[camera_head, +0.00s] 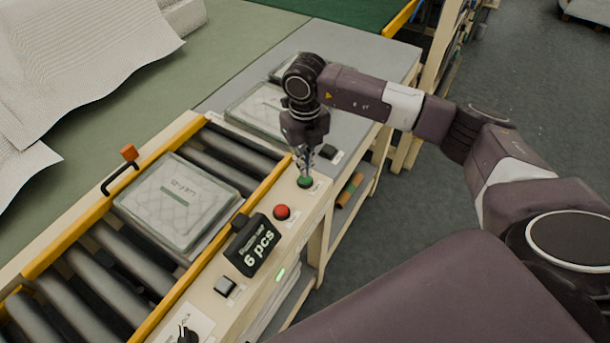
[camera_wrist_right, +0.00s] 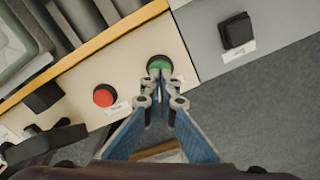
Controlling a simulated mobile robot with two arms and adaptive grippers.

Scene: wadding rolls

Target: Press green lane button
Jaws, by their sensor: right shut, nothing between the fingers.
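The green button (camera_head: 305,182) sits on the cream control panel (camera_head: 263,229) beside the roller lane. My right gripper (camera_head: 304,168) points down right above it, shut and empty, with its fingertips at or just over the button. In the right wrist view the green button (camera_wrist_right: 159,64) lies just beyond the tips of my right gripper (camera_wrist_right: 160,92). I cannot tell whether the tips touch it. The red button (camera_head: 282,212) is nearer on the same panel, and it also shows in the right wrist view (camera_wrist_right: 104,95). My left gripper is not in view.
A wrapped pack (camera_head: 178,203) lies on the rollers (camera_head: 85,283) left of the panel. A display (camera_head: 253,245) reading "6 pcs" and a grey button (camera_head: 225,286) are nearer. A black button (camera_head: 328,151) sits on the grey table (camera_head: 352,62) beyond.

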